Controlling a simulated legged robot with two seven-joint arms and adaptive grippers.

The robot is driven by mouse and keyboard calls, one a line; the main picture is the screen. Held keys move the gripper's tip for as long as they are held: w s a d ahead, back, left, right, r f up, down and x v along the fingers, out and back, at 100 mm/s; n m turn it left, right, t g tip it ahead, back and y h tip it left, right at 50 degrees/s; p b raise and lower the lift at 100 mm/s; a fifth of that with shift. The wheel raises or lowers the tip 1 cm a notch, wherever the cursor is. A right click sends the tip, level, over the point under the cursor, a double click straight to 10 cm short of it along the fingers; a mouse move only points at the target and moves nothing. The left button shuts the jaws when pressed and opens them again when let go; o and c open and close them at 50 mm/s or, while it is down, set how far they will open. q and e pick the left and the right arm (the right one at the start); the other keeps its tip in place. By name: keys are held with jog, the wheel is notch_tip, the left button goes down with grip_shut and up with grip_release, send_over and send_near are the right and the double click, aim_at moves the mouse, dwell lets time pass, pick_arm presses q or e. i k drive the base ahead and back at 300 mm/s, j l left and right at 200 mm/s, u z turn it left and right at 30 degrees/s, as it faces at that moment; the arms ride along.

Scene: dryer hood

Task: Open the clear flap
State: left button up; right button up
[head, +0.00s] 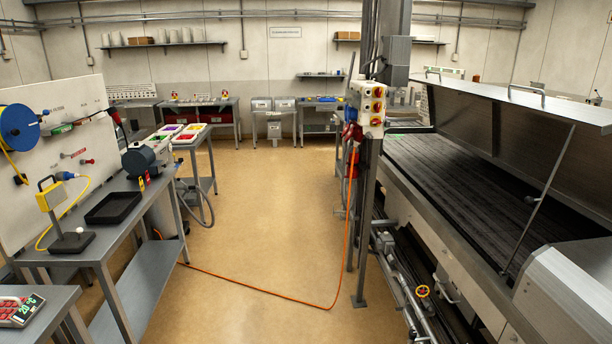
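Neither of my grippers is in view. I cannot make out a clear flap for certain. On the right is a long dryer with a dark slatted bed (455,172). Its grey metal hood (545,125) is raised, with handles along the top edge and a thin strut (540,200) slanting down from it to the bed. A control box (372,105) with red and yellow buttons is on a metal post left of the dryer. At this size I cannot tell whether any cover on it is clear.
A grey bench (120,212) at left holds a black tray (113,208) and a yellow lamp-like device (52,197). An orange cable (255,288) crosses the floor to the post. The floor (262,200) between bench and dryer is otherwise clear. A red-buttoned device (18,308) sits at lower left.

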aim_at(350, 94)
jog(key=i+z, duration=0.15)
jog(key=i, duration=0.3)
jog(key=i+j+z, duration=0.2)
jog(key=i, duration=0.25)
jog(key=i+z, duration=0.15)
jog(key=i, duration=0.3)
